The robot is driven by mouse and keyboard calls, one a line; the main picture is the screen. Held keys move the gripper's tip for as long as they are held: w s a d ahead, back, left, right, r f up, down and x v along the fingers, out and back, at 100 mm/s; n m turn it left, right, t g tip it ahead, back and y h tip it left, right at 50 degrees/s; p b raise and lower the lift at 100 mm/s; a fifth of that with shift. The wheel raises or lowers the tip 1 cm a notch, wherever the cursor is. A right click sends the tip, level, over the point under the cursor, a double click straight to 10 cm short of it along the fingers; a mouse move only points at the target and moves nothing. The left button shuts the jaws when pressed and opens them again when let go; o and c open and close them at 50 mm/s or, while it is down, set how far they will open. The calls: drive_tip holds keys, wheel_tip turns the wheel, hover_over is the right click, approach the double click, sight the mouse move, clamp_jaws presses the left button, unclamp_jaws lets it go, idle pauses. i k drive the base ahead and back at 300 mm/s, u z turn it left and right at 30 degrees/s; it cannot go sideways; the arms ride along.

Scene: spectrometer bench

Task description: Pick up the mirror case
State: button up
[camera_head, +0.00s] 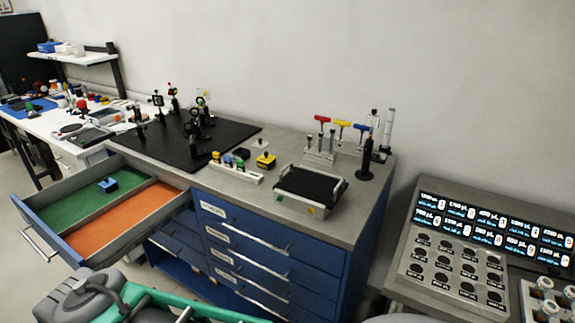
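A small blue case (107,185) lies in the green-lined left compartment of the open top drawer (62,240). It looks like the mirror case, but it is too small here to be certain. The right compartment of that drawer has an orange lining (125,217) and looks empty. Grey and teal parts of my arm show at the bottom left, below the drawer. My gripper's fingertips are not in view, and nothing is seen touching the blue case.
The bench (350,225) carries a black optics board (235,135), a row of coloured-top pieces (235,172), a small yellow item (265,160), a black-topped tray (310,187) and coloured T-handle tools (322,135). A panel with lit labels (485,220) stands at the right.

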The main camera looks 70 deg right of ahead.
sight(261, 165)
drive_tip(key=z, duration=1.2)
drive_tip(key=i, duration=0.15)
drive_tip(key=u, duration=0.05)
